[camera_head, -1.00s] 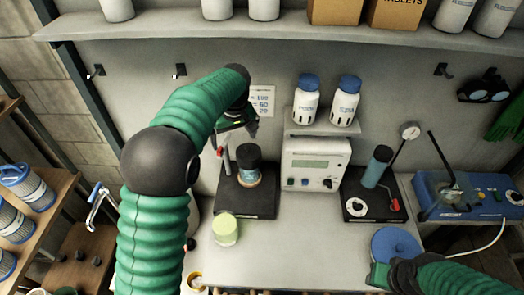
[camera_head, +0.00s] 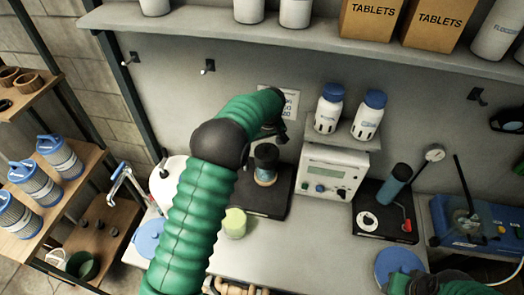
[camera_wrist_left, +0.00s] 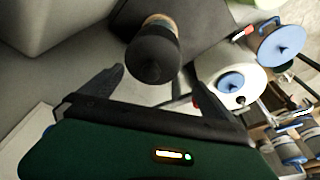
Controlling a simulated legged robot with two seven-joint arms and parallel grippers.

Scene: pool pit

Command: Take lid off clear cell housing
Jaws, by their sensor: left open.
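The clear cell housing (camera_head: 265,178) stands upright on a black base unit (camera_head: 275,203) at the back of the bench. Its dark lid (camera_head: 265,155) sits on top. My left gripper (camera_head: 272,132) is just above and behind the lid, partly hidden by its own wrist. In the left wrist view the lid (camera_wrist_left: 156,62) lies between and slightly beyond the open fingers (camera_wrist_left: 155,80), with no clear contact; the clear body (camera_wrist_left: 158,22) shows behind it. My right gripper (camera_head: 402,285) is at the lower right, beside a blue disc (camera_head: 398,264); its jaws are hidden.
A yellow-green jar (camera_head: 235,222) stands in front of the base unit. A white meter box (camera_head: 330,170) with two blue-capped bottles above it is to the right, then another black unit (camera_head: 385,215). A shelf (camera_head: 300,35) overhangs the back wall. The bench front is largely clear.

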